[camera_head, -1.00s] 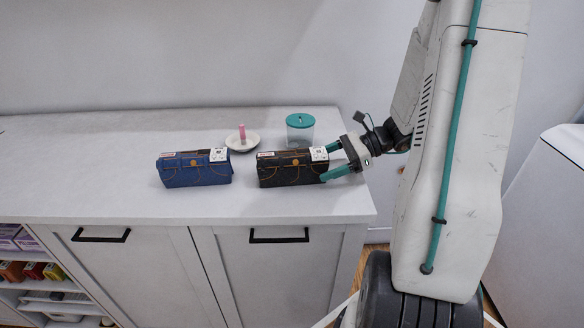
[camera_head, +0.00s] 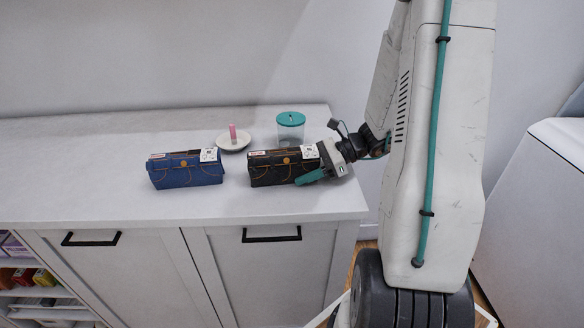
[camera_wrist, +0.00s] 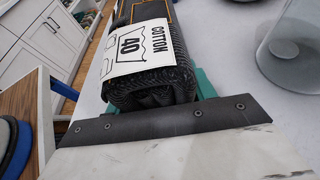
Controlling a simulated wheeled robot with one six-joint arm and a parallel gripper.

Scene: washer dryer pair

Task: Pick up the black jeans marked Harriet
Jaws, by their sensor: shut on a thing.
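The black jeans (camera_head: 272,168) are a folded dark bundle with orange stitching and a white care label, lying on the white countertop. In the wrist view the jeans (camera_wrist: 150,87) show a label reading "COTTON" and "40". A small red and white tag sits on their left end; a name is too small to read. My gripper (camera_head: 316,168) is shut on their right end, with its teal fingers on either side. The wrist view also shows the gripper (camera_wrist: 150,100), its teal fingers partly hidden by the jeans. The jeans appear to rest on the counter.
Folded blue jeans (camera_head: 185,170) lie to the left on the countertop (camera_head: 90,190). A white dish (camera_head: 233,143) with a pink item and a clear jar with a teal lid (camera_head: 291,128) stand behind. Cupboards and shelves are below. The left counter is clear.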

